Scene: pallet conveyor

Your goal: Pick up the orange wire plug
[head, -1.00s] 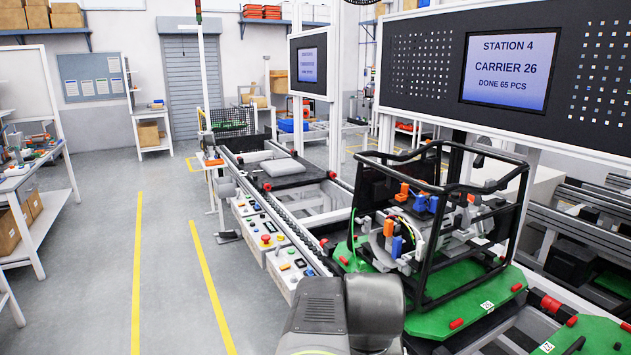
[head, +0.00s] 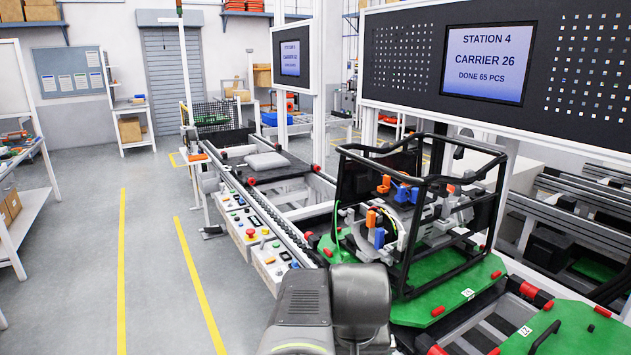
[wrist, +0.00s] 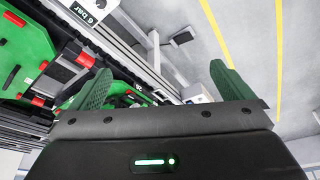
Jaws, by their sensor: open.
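Two orange plugs show in the head view on the machine unit inside the black frame: an upper orange plug (head: 383,185) and a lower orange plug (head: 371,217). Which one is the orange wire plug I cannot tell. A blue plug (head: 379,238) sits just below the lower orange one, and more blue plugs (head: 404,192) are beside the upper one. My gripper (wrist: 163,85) is open and empty in the wrist view, its green fingers wide apart. It points away from the plugs, towards the floor and the conveyor's side. The head view hides my fingertips.
The black tubular frame (head: 408,262) surrounds the unit on a green carrier (head: 440,300). A second green carrier (head: 575,330) lies at the lower right. A control panel (head: 250,232) with buttons lines the conveyor's left side. The floor (head: 155,260) left of it is clear.

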